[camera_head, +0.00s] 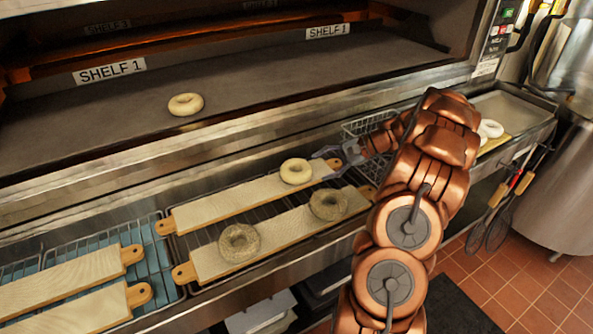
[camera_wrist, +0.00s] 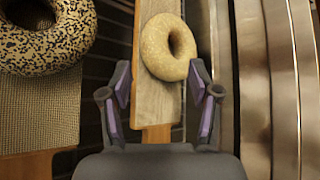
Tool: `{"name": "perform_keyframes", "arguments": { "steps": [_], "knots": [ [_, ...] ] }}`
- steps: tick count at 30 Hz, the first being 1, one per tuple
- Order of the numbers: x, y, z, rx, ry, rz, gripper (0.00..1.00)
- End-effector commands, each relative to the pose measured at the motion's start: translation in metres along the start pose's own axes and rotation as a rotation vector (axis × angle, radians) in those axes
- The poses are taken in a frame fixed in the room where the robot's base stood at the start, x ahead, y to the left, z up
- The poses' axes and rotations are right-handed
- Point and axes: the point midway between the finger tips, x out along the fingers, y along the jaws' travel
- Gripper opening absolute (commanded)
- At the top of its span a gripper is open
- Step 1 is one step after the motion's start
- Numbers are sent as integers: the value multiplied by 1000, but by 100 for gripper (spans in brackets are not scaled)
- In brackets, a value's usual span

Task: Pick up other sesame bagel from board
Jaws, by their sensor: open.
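A pale sesame bagel (camera_head: 296,180) lies near the right end of the far wooden board (camera_head: 225,203). It also shows in the wrist view (camera_wrist: 154,52), flat on the board (camera_wrist: 152,103), just beyond my fingertips. My gripper (camera_head: 340,163) is at the right end of that board in the head view, beside the bagel and apart from it. In the wrist view my gripper (camera_wrist: 160,80) is open and empty, with the bagel ahead between the lines of its fingers. Whether the fingertips overlap the bagel's near edge is hard to tell.
Dark-seeded bagels (camera_head: 228,248) (camera_head: 328,215) lie on the nearer board (camera_head: 280,235); one shows at the left in the wrist view (camera_wrist: 45,55). Another pale bagel (camera_head: 177,105) is on the oven shelf. Empty boards (camera_head: 60,280) lie at left. White rings (camera_head: 490,129) sit at right.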

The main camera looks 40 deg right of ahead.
Motion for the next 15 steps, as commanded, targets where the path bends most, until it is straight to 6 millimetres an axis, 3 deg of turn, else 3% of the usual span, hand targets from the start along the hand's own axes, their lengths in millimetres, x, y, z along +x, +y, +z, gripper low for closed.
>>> {"name": "perform_keyframes", "arguments": {
  "steps": [15],
  "knots": [
    [55, 2, 8, -1, -2, 6, 62]
  ]
}}
